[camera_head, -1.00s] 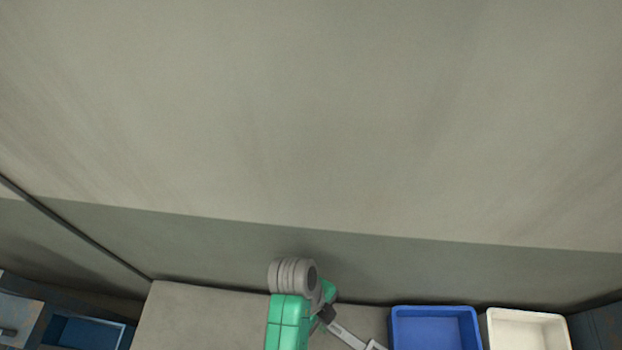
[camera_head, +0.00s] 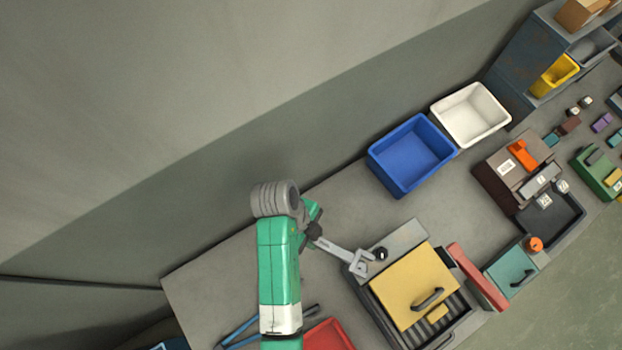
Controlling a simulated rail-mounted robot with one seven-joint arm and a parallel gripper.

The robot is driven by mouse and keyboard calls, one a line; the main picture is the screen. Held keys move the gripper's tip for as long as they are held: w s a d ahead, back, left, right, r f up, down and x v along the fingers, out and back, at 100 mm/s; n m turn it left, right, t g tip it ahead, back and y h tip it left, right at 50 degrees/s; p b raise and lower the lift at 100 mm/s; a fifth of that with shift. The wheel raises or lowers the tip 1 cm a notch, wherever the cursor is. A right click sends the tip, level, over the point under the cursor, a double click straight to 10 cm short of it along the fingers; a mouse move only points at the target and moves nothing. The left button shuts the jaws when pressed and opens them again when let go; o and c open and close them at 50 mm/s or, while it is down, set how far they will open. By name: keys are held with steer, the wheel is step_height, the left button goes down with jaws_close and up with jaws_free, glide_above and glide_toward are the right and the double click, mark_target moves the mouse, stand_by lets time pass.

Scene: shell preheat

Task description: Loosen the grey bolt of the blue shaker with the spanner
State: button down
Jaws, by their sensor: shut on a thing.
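My gripper (camera_head: 314,232), at the end of my green arm, is shut on a grey spanner (camera_head: 340,250). The spanner points right and slightly down in the picture. Its open jaw end lies over the left corner of a machine with a yellow lid (camera_head: 408,285), close to a small dark round part (camera_head: 380,254). I cannot tell whether the jaw touches that part. I cannot make out a blue shaker or a grey bolt for certain.
A blue bin (camera_head: 372,162) and a white bin (camera_head: 440,106) stand along the wall. A brown machine (camera_head: 492,178), a teal box (camera_head: 508,268) and a red bar (camera_head: 476,278) are to the right. A red tray (camera_head: 328,335) lies below. The bench (camera_head: 215,275) is bare at left.

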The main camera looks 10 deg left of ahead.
steer(key=shift+f+b, duration=3)
steer(key=shift+f, duration=0.15)
steer(key=s+d+n+t+p, duration=0.2)
steer(key=s+n+p, duration=0.3)
steer(key=s+n, duration=0.1)
steer(key=s+d+n+t+y+p, duration=0.1)
steer(key=s+d+n+t+p, duration=0.1)
steer(key=s+n+p, duration=0.3)
steer(key=s+d+n, duration=0.1)
steer(key=s+n, duration=0.1)
steer(key=s, duration=0.2)
steer(key=shift+s+d+r+n+t+y, duration=0.15)
steer(key=shift+d+r+n+t+y, duration=0.1)
steer(key=shift+d+n+t+y, duration=0.05)
